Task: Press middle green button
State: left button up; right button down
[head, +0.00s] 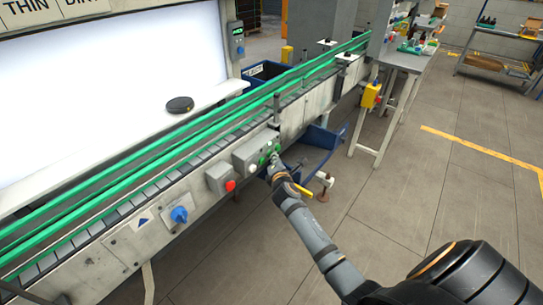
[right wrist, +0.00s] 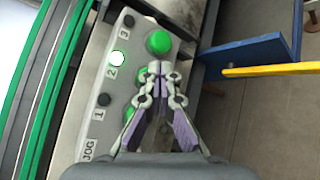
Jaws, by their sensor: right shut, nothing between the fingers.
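A grey control box (head: 243,158) with green buttons is fixed to the conveyor's side. In the right wrist view, its panel carries marks 1, 2, 3 and JOG. The green button at the 3 end (right wrist: 158,42) is in clear view, and green shows beside the fingers near the 1 end (right wrist: 130,114). The small lamp by 2 (right wrist: 120,58) is lit white; those by 1 and 3 are dark. My right gripper (right wrist: 155,68) is shut and empty, its tips over the panel's middle. I cannot tell whether they touch.
A red button box (head: 220,180) and a blue knob (head: 179,215) sit left of the control box. Green conveyor rails (head: 180,133) run above it. A blue bracket (right wrist: 250,49) with a yellow bar (right wrist: 268,70) lies right of the gripper. The floor at right is open.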

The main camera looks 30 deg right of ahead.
dwell(0.5)
jog(key=shift+s+d+p, duration=0.3)
jog(key=shift+s+p, duration=0.1)
jog(key=shift+s, duration=0.35)
jog(key=s, duration=0.1)
jog(key=s+d+p, duration=0.1)
jog(key=s, duration=0.1)
jog(key=s+d, duration=0.1)
jog(key=shift+s, duration=0.3)
jog(key=shift+f, duration=0.1)
dwell(0.4)
